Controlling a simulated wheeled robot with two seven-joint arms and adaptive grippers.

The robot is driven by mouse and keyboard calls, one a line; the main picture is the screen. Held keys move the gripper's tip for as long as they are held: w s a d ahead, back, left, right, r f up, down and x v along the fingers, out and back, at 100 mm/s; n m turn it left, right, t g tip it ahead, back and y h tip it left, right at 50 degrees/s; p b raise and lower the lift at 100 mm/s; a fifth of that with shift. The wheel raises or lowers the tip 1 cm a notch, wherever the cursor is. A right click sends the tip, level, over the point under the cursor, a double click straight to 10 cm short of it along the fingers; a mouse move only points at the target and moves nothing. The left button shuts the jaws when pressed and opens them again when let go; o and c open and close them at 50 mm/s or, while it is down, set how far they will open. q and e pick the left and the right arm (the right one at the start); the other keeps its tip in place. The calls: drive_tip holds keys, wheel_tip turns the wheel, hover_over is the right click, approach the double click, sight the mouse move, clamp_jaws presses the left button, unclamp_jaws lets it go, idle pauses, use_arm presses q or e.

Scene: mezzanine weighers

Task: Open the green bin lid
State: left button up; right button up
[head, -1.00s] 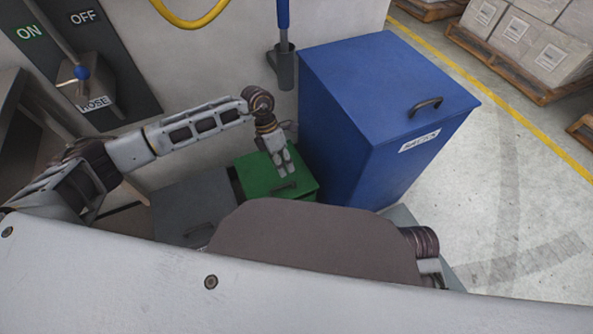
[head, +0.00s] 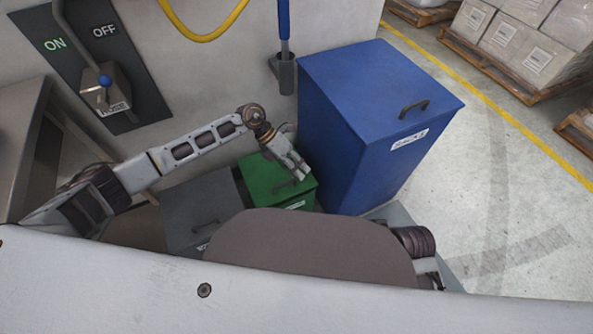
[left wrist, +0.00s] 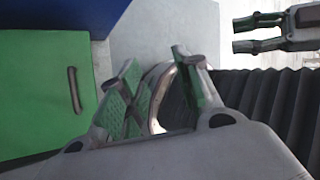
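The green bin (head: 262,178) stands low between the grey bin and the tall blue bin, its lid closed. Its dark bar handle (head: 285,186) lies near the front edge of the lid. My left gripper (head: 303,174) is above the front right part of the lid, beside the handle. In the left wrist view the green lid (left wrist: 35,95) and its handle (left wrist: 74,90) lie left of the open, empty fingers (left wrist: 165,75), not between them. My right gripper (left wrist: 236,34) shows at the upper right there, fingers apart and empty.
The tall blue bin (head: 345,130) stands right beside the green bin. The grey bin (head: 190,208) is on its left. A hose switch panel (head: 95,55) and a yellow hose (head: 205,35) are on the wall behind. Open floor (head: 480,200) lies right.

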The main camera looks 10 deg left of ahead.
use_arm(q)
drive_tip(key=shift+s+d+r+n+h, duration=0.2)
drive_tip(key=shift+s+d+n+h, duration=0.1)
drive_tip(key=shift+n+h, duration=0.1)
use_arm(e)
drive_tip(key=shift+s+r, duration=0.3)
drive_tip(key=shift+s, duration=0.15)
use_arm(q)
drive_tip(key=shift+c, duration=0.4)
